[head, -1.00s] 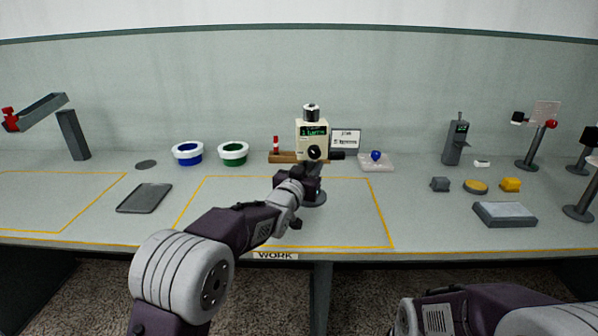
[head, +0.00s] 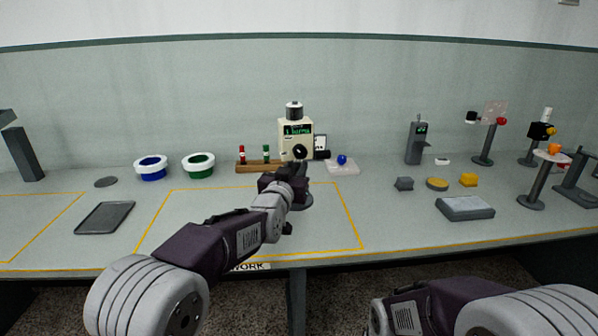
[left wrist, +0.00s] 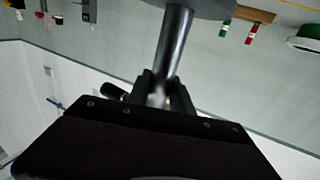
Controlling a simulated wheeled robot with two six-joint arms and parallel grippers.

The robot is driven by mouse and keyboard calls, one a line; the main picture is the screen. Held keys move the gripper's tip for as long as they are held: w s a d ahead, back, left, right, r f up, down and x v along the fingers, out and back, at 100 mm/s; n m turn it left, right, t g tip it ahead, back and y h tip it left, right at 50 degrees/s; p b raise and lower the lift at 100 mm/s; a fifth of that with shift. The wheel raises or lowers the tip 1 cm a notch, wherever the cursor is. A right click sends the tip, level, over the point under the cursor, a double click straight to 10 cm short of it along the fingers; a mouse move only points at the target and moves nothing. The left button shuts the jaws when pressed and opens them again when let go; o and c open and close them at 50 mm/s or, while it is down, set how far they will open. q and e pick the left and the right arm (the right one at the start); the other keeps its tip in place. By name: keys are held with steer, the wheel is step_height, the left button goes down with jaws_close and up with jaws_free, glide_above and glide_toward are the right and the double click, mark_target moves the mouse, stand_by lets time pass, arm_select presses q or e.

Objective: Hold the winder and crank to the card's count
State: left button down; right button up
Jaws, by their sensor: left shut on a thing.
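The winder (head: 295,128) is a cream box with a green-lit display and a dark round knob, upright on a post over a round grey base (head: 303,201). A black crank grip (head: 321,154) sticks out at its right side. My left gripper (head: 290,175) is at the post below the box. In the left wrist view, its dark fingers (left wrist: 165,88) are shut around the metal post (left wrist: 174,45).
A wooden rack (head: 258,167) holds a red and a green spindle behind the winder. Blue (head: 151,173) and green (head: 199,171) bowls and a grey tray (head: 104,217) stand left. A grey pad (head: 465,211) and several stands are right. The yellow-outlined work area is mostly clear.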

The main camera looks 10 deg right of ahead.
arm_select(q)
steer(key=a+f+b, duration=0.1)
steer(key=w+a+f+b, duration=0.1)
steer(key=shift+w+a+f+b, duration=0.1)
steer(key=shift+a+f+b, duration=0.05)
steer(key=shift+b, duration=0.15)
steer(key=shift+w+a+f+b, duration=0.3)
steer(key=shift+a+f+b, duration=0.05)
steer(key=shift+a+f, duration=0.15)
steer(key=shift+w+a+f+b, duration=0.25)
steer(key=shift+a+f+b, duration=0.15)
steer(key=shift+a, duration=0.1)
steer(key=w+a+f, duration=0.2)
steer(key=a+f, duration=0.2)
steer(key=a, duration=0.1)
steer(key=shift+w+f, duration=0.25)
steer(key=shift+w, duration=0.05)
steer(key=shift+f+b, duration=0.65)
steer(key=shift+f, duration=0.1)
stand_by(0.4)
